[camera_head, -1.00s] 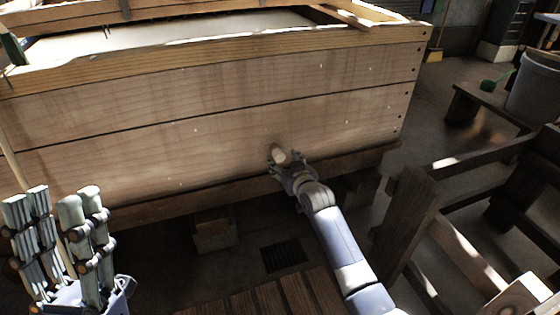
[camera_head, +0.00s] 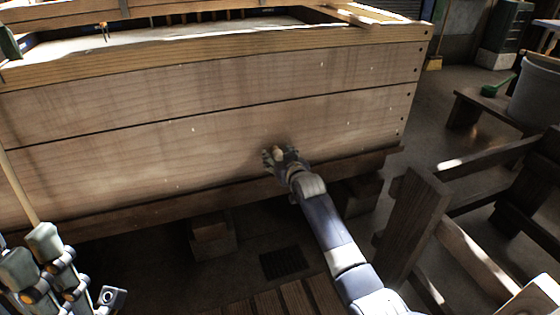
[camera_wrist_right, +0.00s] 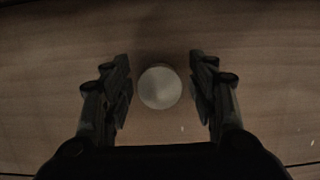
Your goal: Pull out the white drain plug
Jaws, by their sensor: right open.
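The white drain plug (camera_wrist_right: 160,88) shows in the right wrist view as a pale round knob on the wooden wall of the vat (camera_head: 330,100). In the head view the plug (camera_head: 278,153) is small and partly covered by my fingers, low on the vat's front. My right gripper (camera_wrist_right: 160,86) is open, with one finger on each side of the plug and a gap on both sides. It also shows in the head view (camera_head: 279,156), close to the wall. My left gripper (camera_head: 40,262) is at the lower left, partly cut off by the frame, away from the vat.
A dark floor grate (camera_head: 284,262) lies below the plug, beside wooden slats (camera_head: 285,300). A wooden frame (camera_head: 415,220) stands to the right of my right arm. A bench with a grey bucket (camera_head: 537,95) and a green scoop (camera_head: 492,90) is at the far right.

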